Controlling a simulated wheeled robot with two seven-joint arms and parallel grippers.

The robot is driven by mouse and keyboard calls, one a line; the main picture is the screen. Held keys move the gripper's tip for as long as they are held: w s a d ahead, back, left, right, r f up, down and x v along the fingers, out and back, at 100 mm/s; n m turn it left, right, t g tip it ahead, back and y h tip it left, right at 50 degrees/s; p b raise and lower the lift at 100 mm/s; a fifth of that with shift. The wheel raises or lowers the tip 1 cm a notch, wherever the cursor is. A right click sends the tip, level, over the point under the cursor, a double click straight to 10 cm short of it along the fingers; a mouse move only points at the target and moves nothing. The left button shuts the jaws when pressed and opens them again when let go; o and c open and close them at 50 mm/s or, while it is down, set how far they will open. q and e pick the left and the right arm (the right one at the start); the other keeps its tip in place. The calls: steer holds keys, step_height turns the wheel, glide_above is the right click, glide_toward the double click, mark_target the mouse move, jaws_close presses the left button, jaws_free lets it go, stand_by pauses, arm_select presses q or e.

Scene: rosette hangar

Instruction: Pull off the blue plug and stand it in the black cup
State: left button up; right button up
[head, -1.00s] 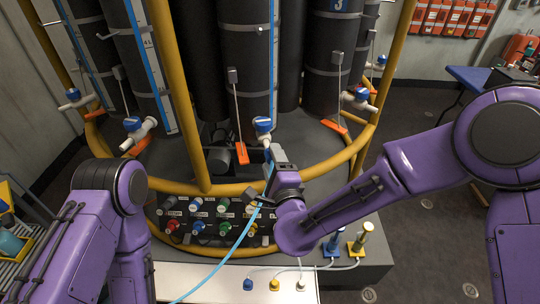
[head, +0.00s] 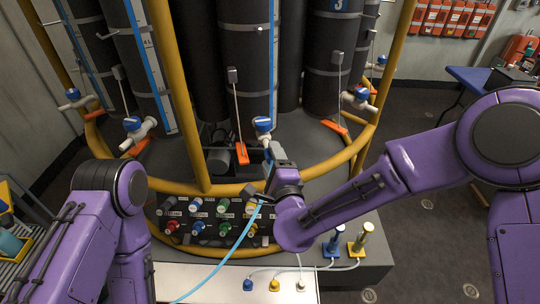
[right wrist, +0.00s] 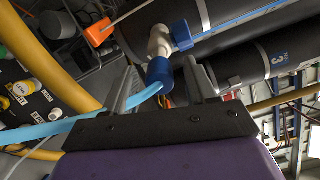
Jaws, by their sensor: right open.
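The blue plug (right wrist: 160,75) sits on the lower end of a white valve fitting (right wrist: 158,42) in the right wrist view. A light blue hose (right wrist: 85,126) runs from it to the left. My right gripper (head: 273,152) is open, with one finger on each side of the plug in the wrist view; I cannot tell whether they touch it. In the head view the gripper hides the plug. A dark round thing (head: 218,160) stands on the grey base left of the gripper; I cannot tell whether it is the black cup. My left gripper is out of view.
A yellow rail (head: 330,172) curves around the base close to my right gripper. A panel of coloured connectors (head: 190,233) lies below it. Tall black cylinders (head: 248,60) stand behind. An orange tag (head: 242,153) hangs left of the gripper.

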stand_by(0.5)
jaws_close()
steer(key=shift+s, duration=0.1)
steer(key=shift+b+v, duration=0.4)
steer(key=shift+v, duration=2.5)
